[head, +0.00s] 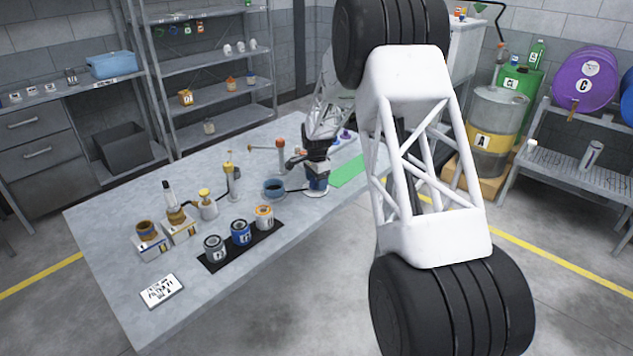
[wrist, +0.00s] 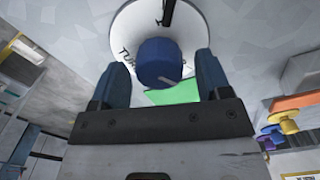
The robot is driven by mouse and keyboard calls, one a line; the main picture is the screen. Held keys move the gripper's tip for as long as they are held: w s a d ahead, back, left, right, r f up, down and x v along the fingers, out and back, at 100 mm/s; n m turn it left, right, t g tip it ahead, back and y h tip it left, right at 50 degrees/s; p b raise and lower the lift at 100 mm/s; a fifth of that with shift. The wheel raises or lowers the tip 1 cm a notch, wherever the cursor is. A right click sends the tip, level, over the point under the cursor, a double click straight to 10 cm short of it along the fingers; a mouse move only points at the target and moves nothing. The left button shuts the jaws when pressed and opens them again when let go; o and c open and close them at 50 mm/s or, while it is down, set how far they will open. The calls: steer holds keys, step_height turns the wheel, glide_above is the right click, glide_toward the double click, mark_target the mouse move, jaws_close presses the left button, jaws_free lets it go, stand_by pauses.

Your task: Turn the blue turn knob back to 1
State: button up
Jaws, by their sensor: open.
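The blue turn knob (wrist: 160,62) sits in the middle of a white round dial plate (wrist: 127,25) with dark lettering, partly readable as "TU". A light pointer mark shows on the knob's near side, toward the lower right. My gripper (wrist: 160,78) is open, with one dark blue finger on each side of the knob; I cannot tell whether they touch it. In the head view my gripper (head: 316,168) is over the dial plate (head: 315,193) on the table, and the knob is hard to tell apart from the fingers. The dial's numbers are not readable.
Bottles and pumps stand farther left.

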steer(key=shift+f, duration=0.2)
steer(key=c, duration=0.9)
